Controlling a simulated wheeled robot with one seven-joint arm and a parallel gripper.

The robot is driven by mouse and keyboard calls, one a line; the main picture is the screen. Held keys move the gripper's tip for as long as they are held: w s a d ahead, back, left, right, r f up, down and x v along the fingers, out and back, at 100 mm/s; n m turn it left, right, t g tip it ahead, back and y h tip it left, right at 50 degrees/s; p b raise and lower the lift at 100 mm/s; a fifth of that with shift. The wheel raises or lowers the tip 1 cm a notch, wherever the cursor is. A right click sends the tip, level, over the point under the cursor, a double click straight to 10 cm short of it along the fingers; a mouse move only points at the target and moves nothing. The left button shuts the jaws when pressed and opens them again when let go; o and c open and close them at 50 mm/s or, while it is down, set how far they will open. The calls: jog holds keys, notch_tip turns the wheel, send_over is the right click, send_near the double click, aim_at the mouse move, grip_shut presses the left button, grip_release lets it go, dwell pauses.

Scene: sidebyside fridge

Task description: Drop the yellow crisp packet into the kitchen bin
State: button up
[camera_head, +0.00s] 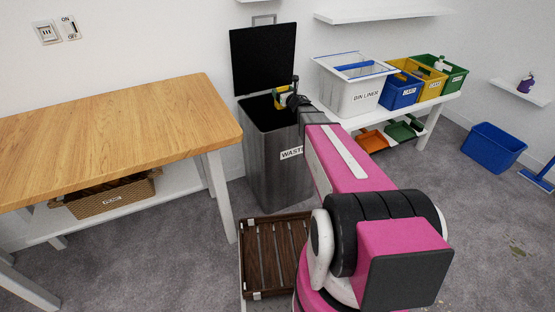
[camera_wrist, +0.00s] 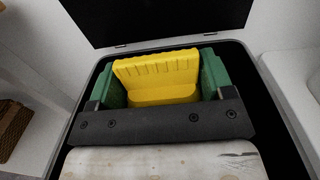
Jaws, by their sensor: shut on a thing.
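The yellow crisp packet (camera_wrist: 157,76) is held between the two green fingers of my gripper (camera_wrist: 164,74) in the wrist view. In the head view my gripper (camera_head: 286,96) is over the mouth of the kitchen bin (camera_head: 262,155), a grey metal bin labelled "WASTE". A little of the packet's yellow shows there, too small to make out well. The bin's black lid (camera_head: 263,58) stands raised at the back. In the wrist view the bin's rim (camera_wrist: 255,68) surrounds the gripper and the dark inside shows on both sides. The packet's lower part is hidden behind the gripper body.
A wooden table (camera_head: 110,130) stands left of the bin, with a wicker basket (camera_head: 105,195) below. A white bin-liner box (camera_head: 350,95) and blue, yellow and green caddies stand on a bench at right. A slatted brown crate (camera_head: 272,255) lies on the floor before the bin.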

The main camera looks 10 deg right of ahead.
jog(key=shift+f, duration=1.5)
jog(key=o, duration=1.1)
jog(key=v, duration=1)
jog(key=shift+s+d, duration=0.15)
jog(key=shift+s, duration=0.25)
